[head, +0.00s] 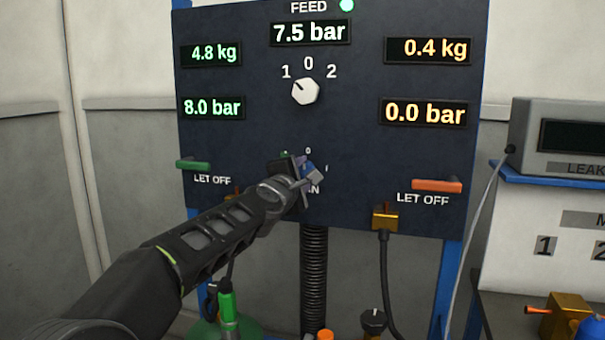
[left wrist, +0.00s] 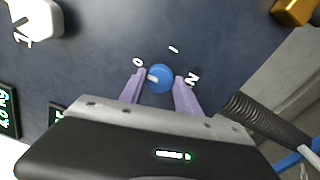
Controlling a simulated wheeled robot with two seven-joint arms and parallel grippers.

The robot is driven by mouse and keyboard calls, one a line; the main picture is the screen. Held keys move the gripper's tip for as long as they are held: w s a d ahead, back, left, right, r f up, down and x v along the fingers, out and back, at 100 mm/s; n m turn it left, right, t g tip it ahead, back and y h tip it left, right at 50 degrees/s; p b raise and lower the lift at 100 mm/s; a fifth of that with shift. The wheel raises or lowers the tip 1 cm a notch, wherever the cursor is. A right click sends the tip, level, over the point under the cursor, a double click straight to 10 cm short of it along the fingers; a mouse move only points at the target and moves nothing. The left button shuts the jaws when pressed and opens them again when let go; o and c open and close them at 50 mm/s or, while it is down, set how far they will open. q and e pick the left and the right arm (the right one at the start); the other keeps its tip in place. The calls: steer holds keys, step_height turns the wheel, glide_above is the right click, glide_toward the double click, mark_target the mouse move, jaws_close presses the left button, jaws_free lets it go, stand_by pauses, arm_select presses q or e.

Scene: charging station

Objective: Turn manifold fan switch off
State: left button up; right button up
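The fan switch is a small blue round knob (left wrist: 160,79) on the dark panel, with 0 and I marks beside it. Its white pointer mark faces roughly the 0 side in the left wrist view. In the head view the blue knob (head: 314,175) is partly hidden by my left gripper (head: 304,172), and only the end of its label shows. In the left wrist view the purple fingers of my left gripper (left wrist: 158,84) stand apart, one on each side of the knob, with narrow gaps seeming to show. My right gripper is not in view.
The panel (head: 350,140) carries a white feed selector (head: 305,91) above, a green let-off lever (head: 194,164) at left and an orange one (head: 437,186) at right. A ribbed hose (head: 314,270) hangs below. A leak device (head: 560,140) stands at right.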

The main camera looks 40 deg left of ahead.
arm_select(q)
steer(key=o, duration=0.4)
steer(key=shift+s, duration=0.1)
steer(key=shift+v, duration=3.8)
